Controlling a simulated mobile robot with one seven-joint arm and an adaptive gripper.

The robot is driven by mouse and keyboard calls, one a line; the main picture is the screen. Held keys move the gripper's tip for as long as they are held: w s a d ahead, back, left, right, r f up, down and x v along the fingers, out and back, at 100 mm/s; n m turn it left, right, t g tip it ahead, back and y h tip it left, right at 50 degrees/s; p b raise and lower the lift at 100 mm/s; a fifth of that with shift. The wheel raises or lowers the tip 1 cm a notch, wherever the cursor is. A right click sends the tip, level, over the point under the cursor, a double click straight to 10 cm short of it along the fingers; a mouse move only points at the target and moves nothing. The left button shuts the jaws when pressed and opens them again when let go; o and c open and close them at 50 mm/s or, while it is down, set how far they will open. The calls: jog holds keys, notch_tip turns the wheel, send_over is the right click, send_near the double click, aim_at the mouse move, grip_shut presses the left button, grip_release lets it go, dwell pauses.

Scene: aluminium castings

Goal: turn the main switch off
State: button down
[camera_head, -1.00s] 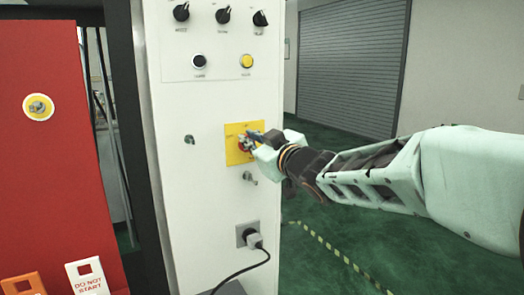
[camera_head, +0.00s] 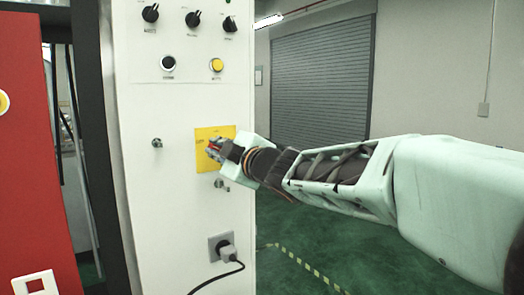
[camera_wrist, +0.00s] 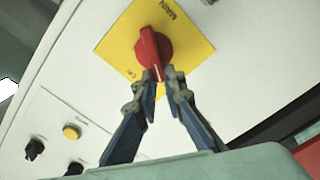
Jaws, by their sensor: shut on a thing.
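The main switch is a red rotary handle (camera_wrist: 153,52) on a yellow plate (camera_wrist: 126,42) marked MAIN. The plate (camera_head: 203,160) sits on the front of the white cabinet (camera_head: 180,105) in the head view. My gripper (camera_wrist: 160,76) is shut on the lower end of the red handle, one finger on each side. In the head view my gripper (camera_head: 216,150) covers most of the handle. In the wrist view the handle points down between the fingertips, towards a partly readable mark at the plate's edge.
Above are several black knobs (camera_head: 193,19), a black button (camera_head: 168,63) and a yellow button (camera_head: 217,65). Below are a small metal fitting (camera_head: 221,184) and a plugged-in socket (camera_head: 221,246) with a black cable. A red panel (camera_head: 30,150) stands left. Green floor lies open at right.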

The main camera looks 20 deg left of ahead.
dwell(0.4)
jog(key=c, duration=2)
grip_release()
jog(key=shift+r, duration=4.95)
